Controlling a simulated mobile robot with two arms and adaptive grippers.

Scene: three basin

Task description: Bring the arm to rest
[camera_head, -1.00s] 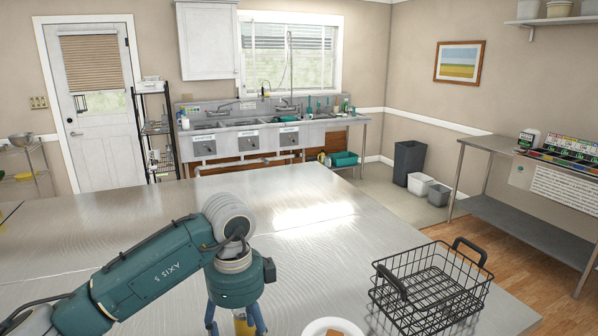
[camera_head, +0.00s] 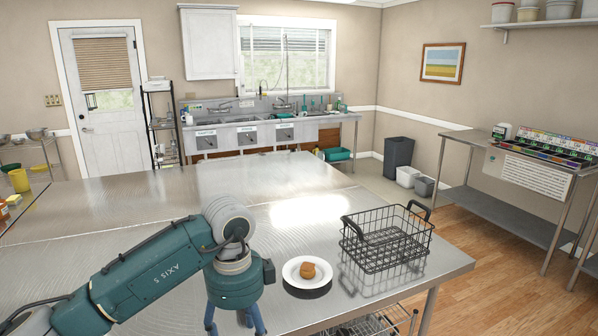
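My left arm (camera_head: 160,265) comes in from the lower left and reaches over the steel table (camera_head: 190,190). Its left gripper (camera_head: 234,326) points down at the bottom edge of the head view. The two blue fingers stand apart with bare table showing between them, and their tips are cut off by the frame. I see nothing held between the visible parts. My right arm and gripper are not in view.
A white plate (camera_head: 291,278) with a brown food item (camera_head: 307,271) lies right of the gripper. A black wire basket (camera_head: 385,240) stands near the table's right edge. A yellow cup (camera_head: 18,181) is at far left. The table's middle is clear.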

